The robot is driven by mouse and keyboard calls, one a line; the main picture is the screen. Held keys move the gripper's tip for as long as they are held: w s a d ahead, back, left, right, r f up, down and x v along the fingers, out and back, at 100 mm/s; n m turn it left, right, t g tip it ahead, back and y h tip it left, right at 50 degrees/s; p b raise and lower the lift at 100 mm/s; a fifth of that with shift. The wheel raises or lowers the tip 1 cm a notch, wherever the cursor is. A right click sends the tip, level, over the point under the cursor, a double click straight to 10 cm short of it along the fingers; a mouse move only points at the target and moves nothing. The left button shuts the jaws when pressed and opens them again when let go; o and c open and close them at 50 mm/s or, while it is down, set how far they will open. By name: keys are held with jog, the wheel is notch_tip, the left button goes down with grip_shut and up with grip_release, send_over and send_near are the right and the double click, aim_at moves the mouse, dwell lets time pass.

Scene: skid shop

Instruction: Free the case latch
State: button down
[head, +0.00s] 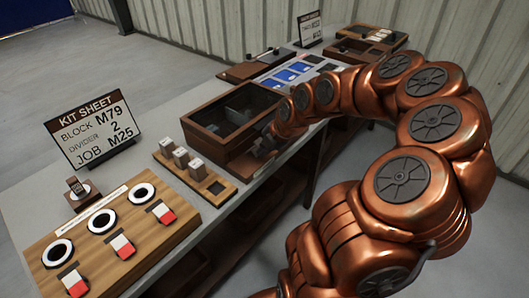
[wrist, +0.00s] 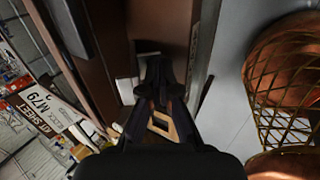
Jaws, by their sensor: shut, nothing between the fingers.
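The case (head: 207,141) is a dark brown wooden box with a clear-looking top and dark things inside, on the bench in the middle of the head view. My gripper (head: 263,146) is at the case's right front face. In the wrist view the fingers of my gripper (wrist: 156,78) are together and empty, close in front of the brown case wall (wrist: 172,30). A pale plate (wrist: 125,88) and a dark flat piece (wrist: 148,46) show beside the fingertips; I cannot tell which is the latch. The fingers hide part of this spot, and contact is unclear.
A kit sheet sign (head: 93,131) reads block M79, divider 2, job M25. A wooden tray with several grey blocks (head: 198,169) stands left of the case. A wooden panel (head: 110,245) with rings and red-white switches is nearer. Blue-marked trays (head: 290,74) lie behind.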

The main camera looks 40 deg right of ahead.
jog(key=shift+w+r, duration=0.1)
jog(key=shift+w, duration=0.05)
jog(key=shift+w+a+r, duration=0.2)
jog(key=shift+w+r, duration=0.05)
jog(key=shift+w, duration=0.25)
dwell(0.3)
jog(key=shift+r, duration=0.55)
jog(key=b+v, duration=0.1)
jog(key=v, duration=1.2)
jog(key=shift+s, duration=0.25)
